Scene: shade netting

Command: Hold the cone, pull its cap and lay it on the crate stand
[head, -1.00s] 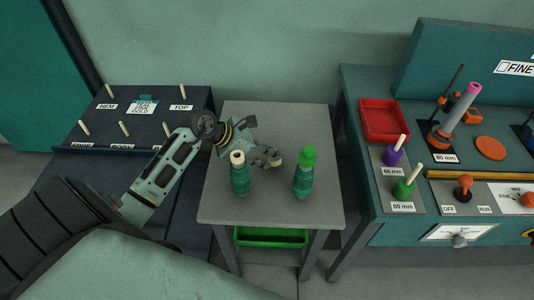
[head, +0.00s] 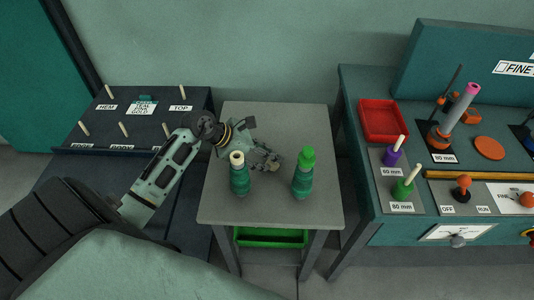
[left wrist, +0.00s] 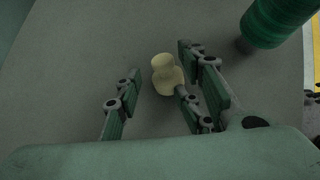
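A grey table (head: 222,205), with a green crate under it, carries two green cones. The left cone (head: 240,182) has a bare cream top with a dark hole; the right cone (head: 302,182) wears a green cap (head: 308,155). A small cream cap-like piece (left wrist: 166,72) stands on the tabletop, mostly hidden by fingers in the head view. My left gripper (head: 268,158) is low behind and between the cones. In the left wrist view its fingers are apart, either side of the cream piece, with a clear gap on the left. My right gripper is out of view.
The green crate (head: 270,238) sits on the shelf below. At right a bench holds a red tray (head: 384,120), a purple cone (head: 393,155), a green cone (head: 403,190) and a pink-tipped post. At left stands a dark peg board (head: 150,125). The table's front is clear.

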